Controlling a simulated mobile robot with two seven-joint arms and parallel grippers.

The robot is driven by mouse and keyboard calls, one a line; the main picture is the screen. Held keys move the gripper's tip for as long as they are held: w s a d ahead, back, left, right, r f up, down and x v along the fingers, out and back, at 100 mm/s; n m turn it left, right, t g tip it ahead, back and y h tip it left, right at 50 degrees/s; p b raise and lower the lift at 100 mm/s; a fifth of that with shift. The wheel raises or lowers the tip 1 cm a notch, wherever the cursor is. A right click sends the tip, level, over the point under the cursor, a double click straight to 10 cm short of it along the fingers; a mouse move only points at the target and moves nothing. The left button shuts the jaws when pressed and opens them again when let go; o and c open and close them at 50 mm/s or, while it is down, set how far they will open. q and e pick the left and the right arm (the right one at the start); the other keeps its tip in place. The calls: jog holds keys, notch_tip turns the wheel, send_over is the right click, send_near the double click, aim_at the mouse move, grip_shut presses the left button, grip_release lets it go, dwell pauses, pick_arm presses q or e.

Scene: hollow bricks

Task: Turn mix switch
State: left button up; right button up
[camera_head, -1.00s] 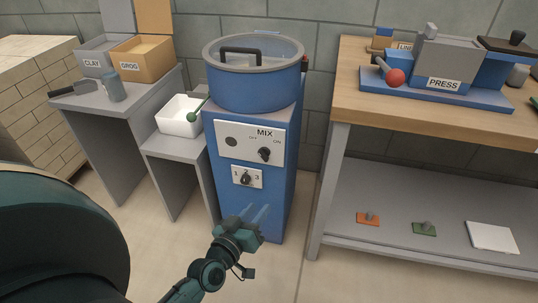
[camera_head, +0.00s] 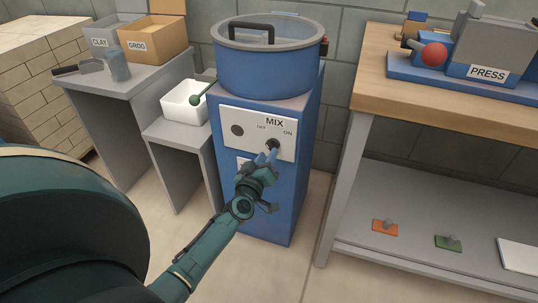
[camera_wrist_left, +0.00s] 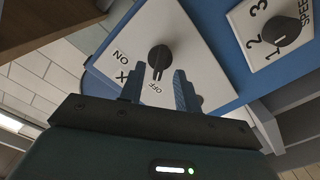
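The black mix switch knob (camera_head: 272,144) sits on a white panel (camera_head: 237,117) marked MIX, OFF and ON, on the front of the blue mixer (camera_head: 229,189). In the left wrist view, the knob (camera_wrist_left: 160,57) has its pointer toward the OFF label. My left gripper (camera_head: 267,156) is at the panel, in front of the knob and partly covering it in the head view. In the left wrist view, the gripper (camera_wrist_left: 159,83) is open, with its two fingers apart and the knob's pointer between their tips. Whether they touch it is unclear. My right gripper is not in view.
A speed dial (camera_wrist_left: 288,32) is on the lower panel, mostly hidden by my arm in the head view. A white bin (camera_head: 184,107) with a green-ended tool stands left of the mixer. A wooden workbench (camera_head: 440,104) with a press stands to the right.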

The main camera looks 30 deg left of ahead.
aim_at(272, 146)
pick_arm(q)
jog(key=shift+x, duration=1.35)
jog(key=shift+c, duration=0.4)
jog(key=shift+d, duration=0.1)
grip_shut()
